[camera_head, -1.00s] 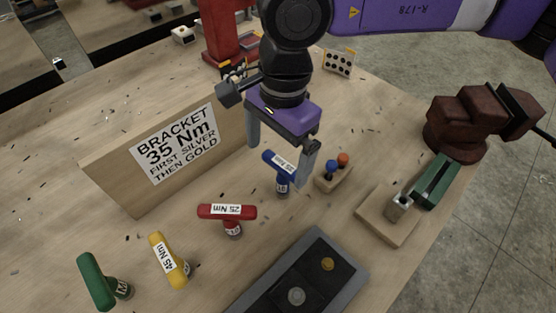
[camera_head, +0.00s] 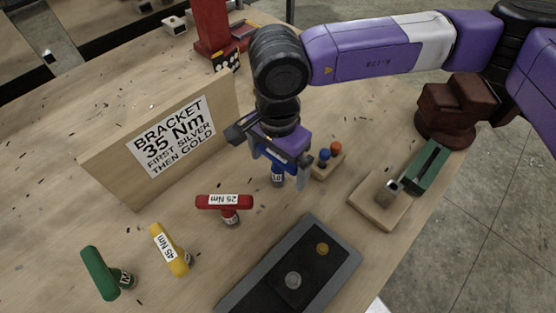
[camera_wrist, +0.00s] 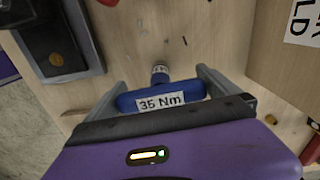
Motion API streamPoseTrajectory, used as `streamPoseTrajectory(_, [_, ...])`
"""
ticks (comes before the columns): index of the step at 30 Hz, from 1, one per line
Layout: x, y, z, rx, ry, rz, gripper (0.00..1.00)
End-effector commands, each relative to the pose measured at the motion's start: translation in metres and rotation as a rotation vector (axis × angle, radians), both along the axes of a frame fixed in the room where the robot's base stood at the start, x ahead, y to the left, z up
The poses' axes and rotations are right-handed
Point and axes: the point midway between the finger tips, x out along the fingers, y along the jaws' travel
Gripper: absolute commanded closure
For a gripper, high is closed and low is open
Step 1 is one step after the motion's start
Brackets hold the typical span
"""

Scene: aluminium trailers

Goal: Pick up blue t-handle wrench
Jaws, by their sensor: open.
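The blue t-handle wrench (camera_head: 277,178) stands upright on the workbench. In the head view my gripper hides most of its handle, and its lower part shows between the fingers. In the wrist view the blue handle (camera_wrist: 191,90) with its "35 Nm" label lies across the space between the fingers. My gripper (camera_head: 276,178) points down over it. The gripper is open in the wrist view (camera_wrist: 162,80), with one finger near each end of the handle. I cannot tell whether either finger touches it.
A red "25 Nm" wrench (camera_head: 224,202), a yellow wrench (camera_head: 169,249) and a green wrench (camera_head: 100,273) stand to the left. A wooden sign board (camera_head: 112,179) is behind them. A grey tray (camera_head: 347,270) is in front, and a small bit holder (camera_head: 327,168) is close on the right.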

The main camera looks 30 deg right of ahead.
Motion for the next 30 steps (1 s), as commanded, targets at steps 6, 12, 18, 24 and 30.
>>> streamPoseTrajectory(6, [0.0003,-0.0002,-0.0003,-0.001,0.0,0.0,0.04])
streamPoseTrajectory(12, [0.0002,-0.0004,-0.0002,-0.001,0.0,0.0,0.43])
streamPoseTrajectory(18, [0.0004,-0.0003,0.0003,-0.001,-0.001,0.0,0.78])
streamPoseTrajectory(24, [0.0004,-0.0003,0.0007,-0.001,-0.001,0.0,0.78])
streamPoseTrajectory(30, [0.0011,-0.001,0.0089,-0.002,-0.003,0.0,0.78])
